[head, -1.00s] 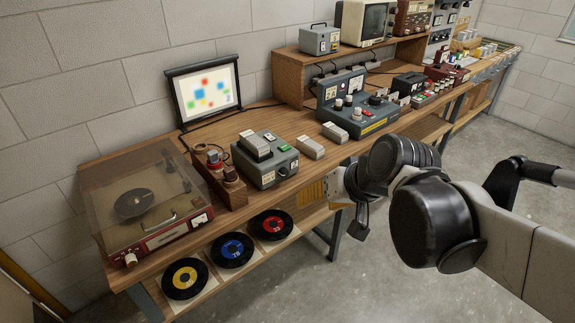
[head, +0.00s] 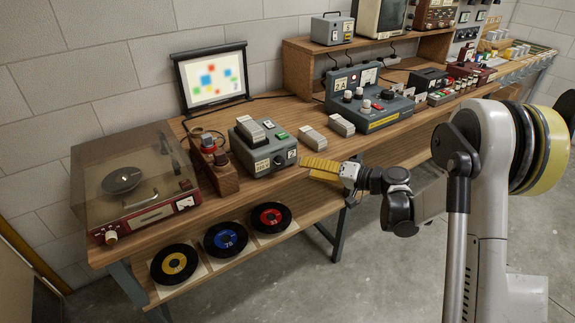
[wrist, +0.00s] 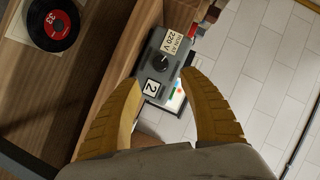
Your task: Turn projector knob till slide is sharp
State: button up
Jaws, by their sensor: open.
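The grey slide projector (head: 262,158) sits on the wooden bench, with pale slides (head: 250,129) and a green button on top. Its front has a dark round knob (head: 278,160), a "2" label and a "220 V" label. The knob shows clearly in the wrist view (wrist: 160,63). The screen (head: 212,78) behind shows blurred red, blue and green patches. My gripper (head: 305,168), with yellow ribbed fingers, is open and empty to the right of the projector front. In the wrist view the knob appears beyond the gap between the fingertips (wrist: 160,80), apart from them.
Two pale slide boxes (head: 313,138) lie right of the projector. A wooden stand (head: 220,172) and a record player (head: 135,190) are to its left. A grey control panel (head: 370,98) stands further right. Several records (head: 226,238) lie on the shelf below.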

aim_at(282, 163)
jog(key=b+x, duration=0.3)
jog(key=x, duration=0.6)
jog(key=shift+a+f, duration=0.1)
jog(key=shift+f, duration=0.05)
jog(key=shift+w+a, duration=0.3)
jog(key=shift+a, duration=0.2)
grip_shut()
